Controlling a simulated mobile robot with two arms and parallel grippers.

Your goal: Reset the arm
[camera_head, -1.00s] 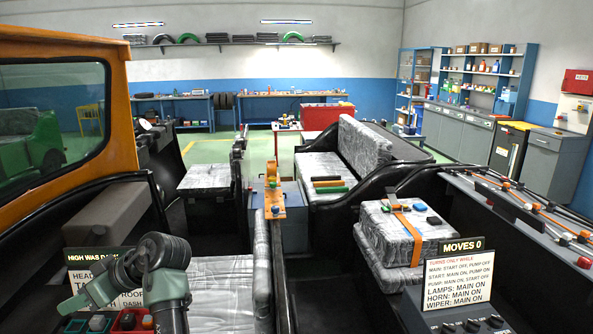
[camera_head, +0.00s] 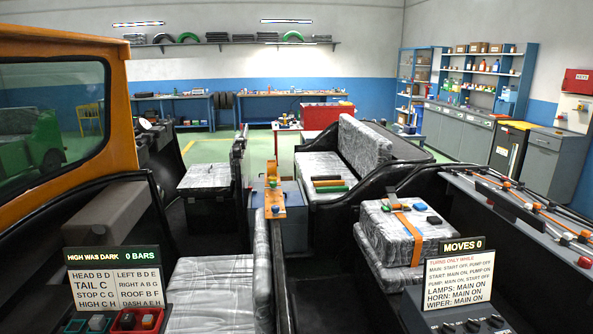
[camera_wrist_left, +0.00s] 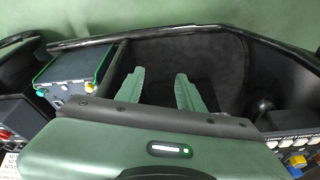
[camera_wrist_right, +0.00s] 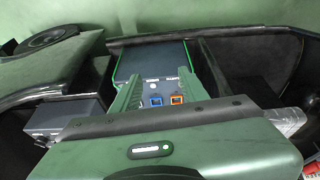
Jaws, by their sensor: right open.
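My left gripper (camera_wrist_left: 160,74) shows in the left wrist view with its two green fingers apart and nothing between them. Beyond it is a dark open bay with a black rim. My right gripper (camera_wrist_right: 158,76) shows in the right wrist view, also with its fingers apart and empty. A grey panel (camera_wrist_right: 155,88) with a blue and an orange socket lies behind its fingers; I cannot tell how far away. Neither arm shows in the head view.
A sign reading "HIGH WAS DARK" (camera_head: 125,275) stands at the lower left. A "MOVES 0" sign (camera_head: 458,275) stands at the lower right. Silver-covered seats (camera_head: 215,285), a strapped cushion stack (camera_head: 400,232) and an orange window frame (camera_head: 122,110) surround me. Green floor (camera_head: 210,152) is open behind.

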